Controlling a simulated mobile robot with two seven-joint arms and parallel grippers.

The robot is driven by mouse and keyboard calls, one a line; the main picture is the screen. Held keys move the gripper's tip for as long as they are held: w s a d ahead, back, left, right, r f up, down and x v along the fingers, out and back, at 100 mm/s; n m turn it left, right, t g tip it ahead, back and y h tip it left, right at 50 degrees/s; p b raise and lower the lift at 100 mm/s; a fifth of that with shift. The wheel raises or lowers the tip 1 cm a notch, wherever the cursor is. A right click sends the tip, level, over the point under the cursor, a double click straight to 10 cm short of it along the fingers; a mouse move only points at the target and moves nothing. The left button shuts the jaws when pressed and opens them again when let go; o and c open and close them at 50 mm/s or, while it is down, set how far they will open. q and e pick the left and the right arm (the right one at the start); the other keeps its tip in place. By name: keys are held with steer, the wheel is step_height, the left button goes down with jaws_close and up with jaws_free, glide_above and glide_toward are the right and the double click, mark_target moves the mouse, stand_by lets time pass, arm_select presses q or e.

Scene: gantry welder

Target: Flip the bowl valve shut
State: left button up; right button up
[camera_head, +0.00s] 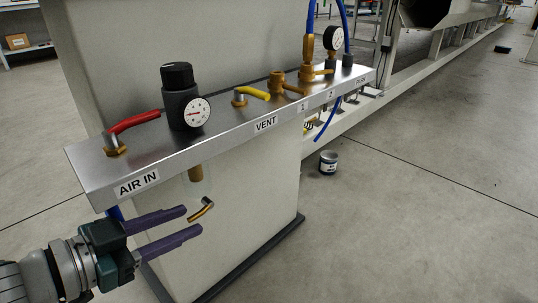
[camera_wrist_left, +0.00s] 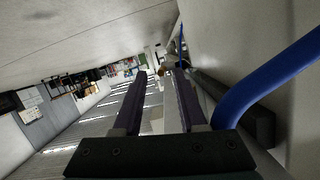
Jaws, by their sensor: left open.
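A small valve lever (camera_head: 202,209), yellow-brown with dark parts, shows under the metal shelf, in front of the pale cabinet face. It is probably the bowl valve. A brass-coloured cylinder (camera_head: 195,173) hangs from the shelf above it. In the left wrist view the open fingers (camera_wrist_left: 160,74) point away from the camera; the lever is not clear there. My right gripper is not in view.
The shelf (camera_head: 220,143) above the gripper carries a red lever (camera_head: 134,122), a black regulator (camera_head: 180,100) with gauge, a yellow lever (camera_head: 252,93) and brass fittings. A blue hose (camera_wrist_left: 262,82) runs close beside the left gripper. A small can (camera_head: 328,162) stands on open floor.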

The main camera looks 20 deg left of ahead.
mark_target(189, 219)
arm_select(q)
steer(key=p+v, duration=0.1)
steer(key=v, duration=0.2)
steer(key=shift+s+r, duration=0.15)
steer(key=shift+s, duration=0.15)
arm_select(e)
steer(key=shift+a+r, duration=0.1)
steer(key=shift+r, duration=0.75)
arm_select(q)
steer(key=shift+w+d+n+y, duration=0.25)
steer(key=shift+w+n+y, duration=0.2)
steer(key=shift+y, duration=0.45)
steer(key=s+d+r+n+g+y, duration=0.2)
steer(key=s+d+g, duration=0.25)
steer(key=s, duration=0.25)
steer(key=s+d+r+n+g+y, duration=0.1)
steer(key=s+d+r+g, duration=0.2)
steer(key=s+g, duration=0.4)
step_height(189, 219, up, 89)
steer(key=t+p, duration=0.1)
steer(key=p, duration=8.8)
steer(key=shift+s+p, duration=0.35)
steer(key=shift+s, duration=0.15)
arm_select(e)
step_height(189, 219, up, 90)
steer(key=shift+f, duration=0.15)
